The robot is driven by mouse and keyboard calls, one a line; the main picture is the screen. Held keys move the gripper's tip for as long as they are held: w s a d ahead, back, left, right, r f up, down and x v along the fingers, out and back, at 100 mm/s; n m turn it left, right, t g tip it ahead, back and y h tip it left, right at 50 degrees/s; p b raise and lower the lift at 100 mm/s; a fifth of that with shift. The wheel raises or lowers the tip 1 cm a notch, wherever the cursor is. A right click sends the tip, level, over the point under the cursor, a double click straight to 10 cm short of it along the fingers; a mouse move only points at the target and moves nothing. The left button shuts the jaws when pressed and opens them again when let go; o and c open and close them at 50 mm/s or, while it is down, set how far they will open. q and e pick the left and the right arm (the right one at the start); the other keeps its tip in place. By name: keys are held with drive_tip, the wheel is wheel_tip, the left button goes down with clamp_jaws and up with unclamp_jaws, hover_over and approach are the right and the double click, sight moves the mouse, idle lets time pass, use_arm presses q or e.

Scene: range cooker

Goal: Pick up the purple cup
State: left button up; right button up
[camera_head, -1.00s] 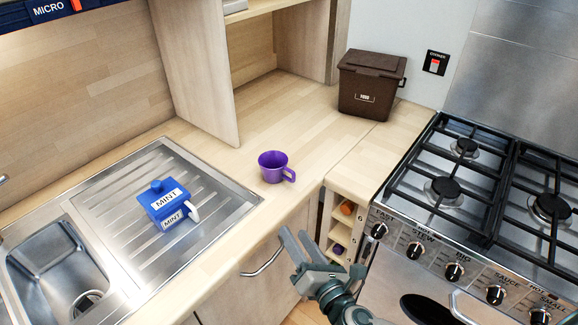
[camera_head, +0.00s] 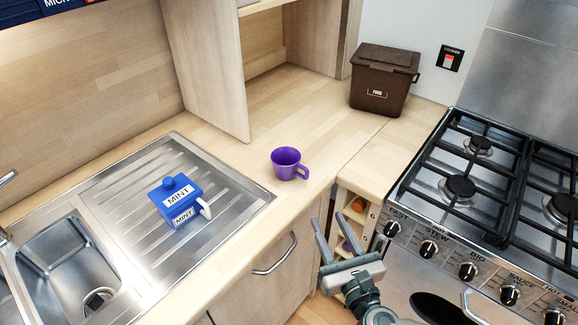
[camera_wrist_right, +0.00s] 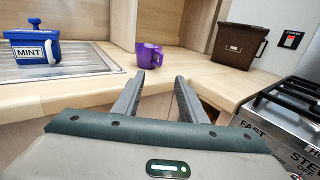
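The purple cup (camera_head: 287,164) stands upright on the wooden worktop near its front edge, with its handle to the right. It also shows in the right wrist view (camera_wrist_right: 149,56), beyond my fingertips. My right gripper (camera_head: 328,222) is in front of the worktop, right of and nearer than the cup. Its two fingers are apart, with nothing between them, and point towards the cup in the right wrist view (camera_wrist_right: 160,82). The gripper and cup are apart. My left gripper is not in view.
A blue MINT pot (camera_head: 179,203) stands on the steel drainer (camera_head: 133,190) at left. A brown food bin (camera_head: 381,82) is at the back right. The gas cooker (camera_head: 470,215) is at right. A tall wooden panel (camera_head: 207,75) rises behind the cup. Worktop around the cup is clear.

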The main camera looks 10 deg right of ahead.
drive_tip(key=p, duration=0.3)
approach(306, 175)
drive_tip(key=w, duration=0.2)
drive_tip(key=shift+w+a, duration=0.1)
drive_tip(key=shift+w, duration=0.55)
drive_tip(key=shift+w+r, duration=0.1)
drive_tip(key=shift+w+r+p, duration=0.1)
drive_tip(key=shift+w+p, duration=0.2)
drive_tip(key=w+p, duration=0.1)
drive_tip(key=w, duration=0.2)
drive_tip(key=shift+a, duration=0.2)
drive_tip(key=shift+w+p, duration=0.35)
drive_tip(key=shift+w, duration=0.35)
clamp_jaws()
